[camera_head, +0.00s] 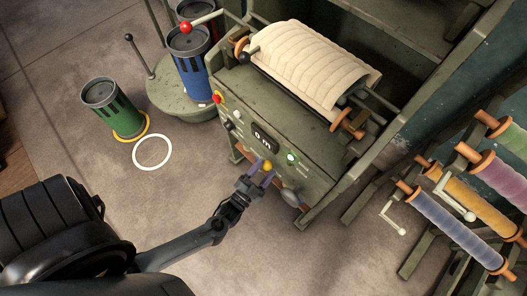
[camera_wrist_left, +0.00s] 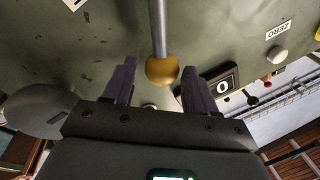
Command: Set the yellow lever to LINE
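The yellow lever is a grey rod with a round yellow knob (camera_wrist_left: 162,70), on the front panel of the green machine (camera_head: 318,178). In the head view the knob (camera_head: 267,166) shows at the panel's lower part. My left gripper (camera_head: 261,172) is at the knob. In the left wrist view its two dark fingers (camera_wrist_left: 158,82) are apart, one on each side of the knob, with gaps between. No LINE label is readable; the lever's setting cannot be told. My right gripper is not in view.
A ZERO label (camera_wrist_left: 279,29) shows near a pale button. A green canister (camera_head: 112,106) stands left, beside a white floor ring (camera_head: 152,152). Coloured rollers (camera_head: 455,228) stand right.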

